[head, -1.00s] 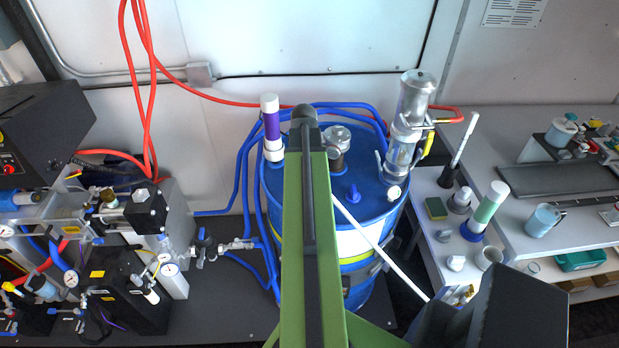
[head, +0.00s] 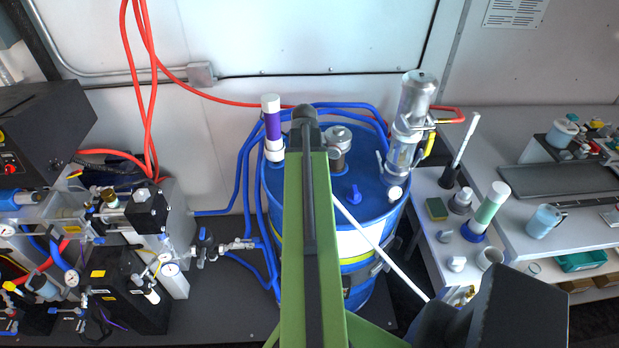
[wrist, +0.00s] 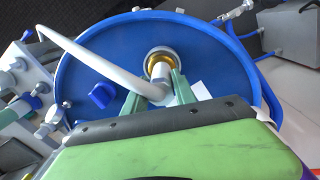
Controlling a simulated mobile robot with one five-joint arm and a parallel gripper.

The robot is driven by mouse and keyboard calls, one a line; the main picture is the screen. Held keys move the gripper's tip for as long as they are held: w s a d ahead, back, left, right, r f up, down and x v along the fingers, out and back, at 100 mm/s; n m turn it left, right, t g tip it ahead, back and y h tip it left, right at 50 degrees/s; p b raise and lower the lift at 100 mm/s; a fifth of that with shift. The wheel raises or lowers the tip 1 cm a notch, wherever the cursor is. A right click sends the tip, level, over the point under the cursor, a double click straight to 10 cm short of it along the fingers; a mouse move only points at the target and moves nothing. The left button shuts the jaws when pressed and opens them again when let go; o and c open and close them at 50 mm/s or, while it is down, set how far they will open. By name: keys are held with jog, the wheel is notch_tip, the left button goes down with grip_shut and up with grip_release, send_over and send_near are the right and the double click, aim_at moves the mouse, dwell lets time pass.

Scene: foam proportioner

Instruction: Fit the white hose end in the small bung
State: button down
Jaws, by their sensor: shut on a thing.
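The white hose (wrist: 95,55) curves in from the left in the wrist view. The small bung (wrist: 160,56), a brass and silver ring on the blue drum top (wrist: 215,60), lies right at the hose end's tip. I cannot tell whether the tip is inside the ring or just over it. In the head view the hose (head: 378,243) slants down right from behind my green arm. The arm hides the hose end, bung and gripper there.
A blue cap (wrist: 103,95) stands on the drum near the hose. The clear pump cylinder (head: 404,145) rises at the drum's right rear, and a purple-and-white tube (head: 271,125) at its left rear. A silver-topped fitting (head: 338,138) is close to my arm. Benches with equipment flank the drum.

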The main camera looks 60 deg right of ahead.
jog(key=shift+f+b, duration=0.6)
jog(key=c, duration=1.3)
grip_release()
jog(key=shift+r, duration=0.1)
notch_tip(320, 180, up, 11)
jog(key=p, duration=1.1)
jog(key=shift+w+a, duration=0.1)
jog(key=shift+w, duration=0.05)
jog(key=shift+w, duration=0.1)
